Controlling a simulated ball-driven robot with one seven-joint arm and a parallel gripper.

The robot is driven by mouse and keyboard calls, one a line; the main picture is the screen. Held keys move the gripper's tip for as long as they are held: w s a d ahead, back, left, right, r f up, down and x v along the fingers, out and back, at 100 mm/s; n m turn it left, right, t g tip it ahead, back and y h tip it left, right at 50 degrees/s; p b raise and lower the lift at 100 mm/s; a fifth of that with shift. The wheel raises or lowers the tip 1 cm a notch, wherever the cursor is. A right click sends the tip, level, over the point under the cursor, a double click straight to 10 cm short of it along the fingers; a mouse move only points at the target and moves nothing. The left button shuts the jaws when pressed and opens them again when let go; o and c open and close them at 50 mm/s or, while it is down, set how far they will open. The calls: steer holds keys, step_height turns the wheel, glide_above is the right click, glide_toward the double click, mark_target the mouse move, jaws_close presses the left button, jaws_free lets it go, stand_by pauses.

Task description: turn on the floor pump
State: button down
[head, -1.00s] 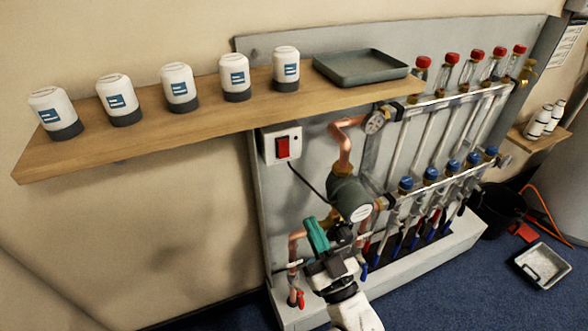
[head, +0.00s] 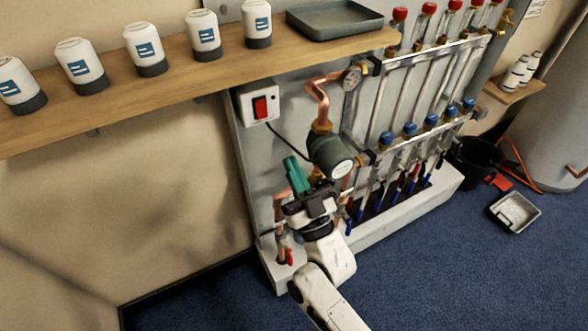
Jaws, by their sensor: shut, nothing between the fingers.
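The dark green floor pump (head: 332,158) sits on copper pipe at the grey panel, right of centre in the head view. A white switch box (head: 250,99) with a red rocker switch (head: 260,107) is mounted on the panel, up and left of the pump. A black cable runs from the box toward the pump. My gripper (head: 293,170) is shut and empty, with teal fingers pointing up and slightly left. In the picture it is below the switch and left of the pump, apart from the switch. My gripper and wrist hide part of the lower pipework.
A wooden shelf (head: 190,72) with several white bottles and a grey tray (head: 335,35) juts out above the switch box. The manifold (head: 420,139) with blue caps stands right of the pump. A black bucket (head: 478,160) and grey tray (head: 515,211) are on the floor.

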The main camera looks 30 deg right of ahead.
mark_target(266, 114)
steer(key=shift+w+r, duration=0.55)
steer(key=shift+w, duration=1)
steer(key=shift+w+r, duration=0.5)
steer(key=shift+w, duration=1.05)
steer(key=shift+w+r, duration=0.55)
steer(key=shift+w, duration=1)
steer(key=shift+f+b, duration=0.1)
steer(key=shift+b, duration=0.25)
